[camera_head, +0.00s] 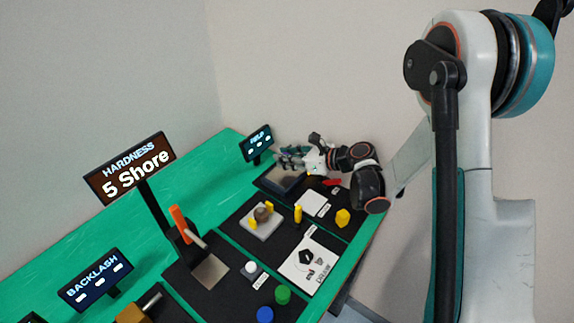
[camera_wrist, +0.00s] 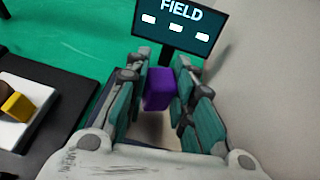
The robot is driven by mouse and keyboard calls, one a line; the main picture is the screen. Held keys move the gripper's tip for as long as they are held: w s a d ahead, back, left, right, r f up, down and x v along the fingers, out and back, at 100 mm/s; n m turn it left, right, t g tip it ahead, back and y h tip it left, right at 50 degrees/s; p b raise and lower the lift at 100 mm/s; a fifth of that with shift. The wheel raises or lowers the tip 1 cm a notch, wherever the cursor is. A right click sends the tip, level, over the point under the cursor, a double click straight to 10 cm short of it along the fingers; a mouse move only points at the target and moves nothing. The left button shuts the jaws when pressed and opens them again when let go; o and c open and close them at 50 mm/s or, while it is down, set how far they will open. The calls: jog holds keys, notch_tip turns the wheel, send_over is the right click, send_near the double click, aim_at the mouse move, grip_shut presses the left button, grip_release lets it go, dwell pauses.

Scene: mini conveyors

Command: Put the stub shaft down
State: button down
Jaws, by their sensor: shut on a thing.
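My gripper (camera_head: 290,160) is at the far right end of the green table. In the wrist view my gripper (camera_wrist: 160,92) is shut on a short purple piece (camera_wrist: 160,88) with flat faces, held between its two fingers. No other piece in view is clearly a stub shaft, and I cannot tell its full shape. A display marked FIELD (camera_wrist: 172,25) stands just beyond the fingertips; the display (camera_head: 257,142) also shows in the head view. Below my gripper is a dark station with a grey plate (camera_head: 277,180). Whether the piece touches the plate is hidden.
A hardness display (camera_head: 130,168) reads 5 Shore, and a backlash display (camera_head: 97,280) stands near the front left. A white tray (camera_head: 258,226) with yellow parts, a yellow piece (camera_head: 342,217), a green cap (camera_head: 283,294) and a blue cap (camera_head: 265,314) lie on black mats.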

jog(key=shift+f, duration=1.15)
jog(key=shift+f+b, duration=0.15)
jog(key=shift+b, duration=0.2)
jog(key=c, duration=1.4)
grip_release()
jog(key=shift+o, duration=0.2)
jog(key=shift+r+p, duration=0.25)
jog(key=shift+p, duration=0.05)
jog(key=p+v, duration=0.2)
jog(key=v, duration=1)
jog(key=shift+f, duration=0.1)
